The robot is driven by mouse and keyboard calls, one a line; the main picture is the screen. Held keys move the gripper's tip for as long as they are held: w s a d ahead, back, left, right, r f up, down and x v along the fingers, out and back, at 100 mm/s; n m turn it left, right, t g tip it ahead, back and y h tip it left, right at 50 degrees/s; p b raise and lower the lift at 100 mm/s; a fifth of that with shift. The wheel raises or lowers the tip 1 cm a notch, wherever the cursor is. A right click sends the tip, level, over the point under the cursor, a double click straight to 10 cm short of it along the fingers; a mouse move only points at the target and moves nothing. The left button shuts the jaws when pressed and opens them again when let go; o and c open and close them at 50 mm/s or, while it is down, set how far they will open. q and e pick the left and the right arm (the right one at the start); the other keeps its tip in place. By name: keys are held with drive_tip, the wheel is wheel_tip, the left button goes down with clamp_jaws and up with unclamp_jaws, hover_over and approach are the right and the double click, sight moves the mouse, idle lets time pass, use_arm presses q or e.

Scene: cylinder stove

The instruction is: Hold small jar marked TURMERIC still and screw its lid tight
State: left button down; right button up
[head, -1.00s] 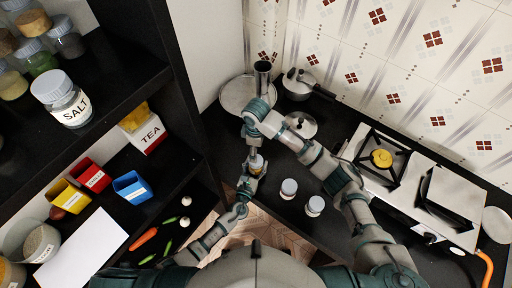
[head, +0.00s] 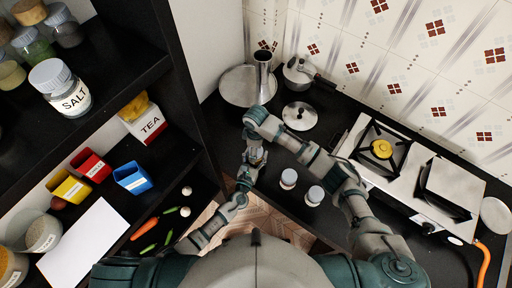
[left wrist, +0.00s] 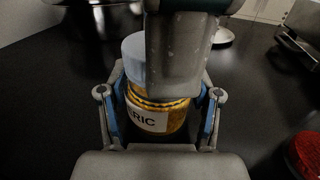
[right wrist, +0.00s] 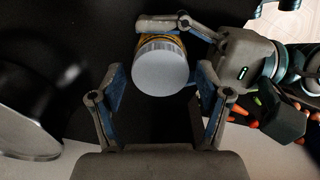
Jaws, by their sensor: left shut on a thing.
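A grey part of my right gripper hides much of the lid (left wrist: 133,58) there. In the right wrist view the lid (right wrist: 162,68) lies between the fingers of my right gripper (right wrist: 160,85), which looks open, with a narrow gap on each side. In the head view both grippers meet at the jar, and it is mostly hidden.
Two lidded jars (head: 288,178) (head: 314,196) stand on the black counter to the right. The shelf (head: 185,100) bounds the left.

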drive_tip(key=c, duration=0.9)
drive_tip(key=o, duration=1.4)
drive_tip(key=shift+c, duration=0.2)
wheel_tip(320, 180, up, 12)
drive_tip(key=shift+w, duration=0.1)
use_arm(q)
drive_tip(key=shift+c, duration=0.7)
unclamp_jaws()
